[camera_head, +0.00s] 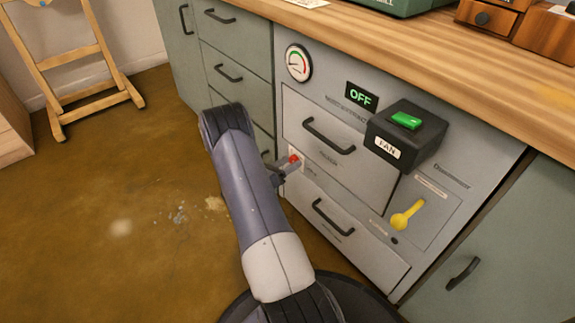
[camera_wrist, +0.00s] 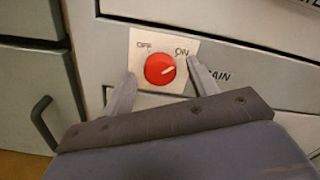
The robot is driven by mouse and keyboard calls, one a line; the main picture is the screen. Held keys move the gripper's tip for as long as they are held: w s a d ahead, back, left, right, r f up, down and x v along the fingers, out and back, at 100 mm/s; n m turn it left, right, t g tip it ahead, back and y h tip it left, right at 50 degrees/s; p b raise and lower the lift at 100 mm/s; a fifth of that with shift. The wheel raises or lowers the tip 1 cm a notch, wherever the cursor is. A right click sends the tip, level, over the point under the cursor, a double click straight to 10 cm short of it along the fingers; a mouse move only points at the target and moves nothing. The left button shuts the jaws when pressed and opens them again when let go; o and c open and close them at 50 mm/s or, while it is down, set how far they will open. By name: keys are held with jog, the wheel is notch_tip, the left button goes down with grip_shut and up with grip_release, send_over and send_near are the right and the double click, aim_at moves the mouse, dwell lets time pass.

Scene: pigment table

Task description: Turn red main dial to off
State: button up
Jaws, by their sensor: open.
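The red main dial (camera_wrist: 159,70) sits on a white plate (camera_wrist: 138,42) marked OFF at upper left and ON at upper right. Its pale pointer mark is turned up and right, toward ON. My gripper (camera_wrist: 161,81) is open, with one finger on each side of the dial and a gap to it on both sides. I cannot tell whether the fingertips touch the plate. In the head view the red dial (camera_head: 294,158) shows small on the grey cabinet front, with my gripper (camera_head: 291,166) right at it.
Black drawer handles (camera_head: 329,136) stick out above and below the dial. A black FAN box (camera_head: 405,137) with a green switch juts out to the right, below a lit OFF sign (camera_head: 361,97). A yellow lever (camera_head: 406,215) is lower right.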

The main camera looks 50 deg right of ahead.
jog(key=shift+c, duration=0.3)
jog(key=c, duration=0.9)
jog(key=shift+c, duration=0.2)
jog(key=n+p, duration=0.2)
jog(key=n, duration=0.2)
jog(key=shift+r+n, duration=0.1)
jog(key=shift+n, duration=0.3)
jog(key=n+p, duration=0.1)
jog(key=n, duration=0.3)
jog(key=shift+n, duration=0.3)
jog(key=n+p, duration=0.1)
jog(key=n, duration=0.3)
jog(key=shift+n+p, duration=0.45)
jog(key=shift+n, duration=1.75)
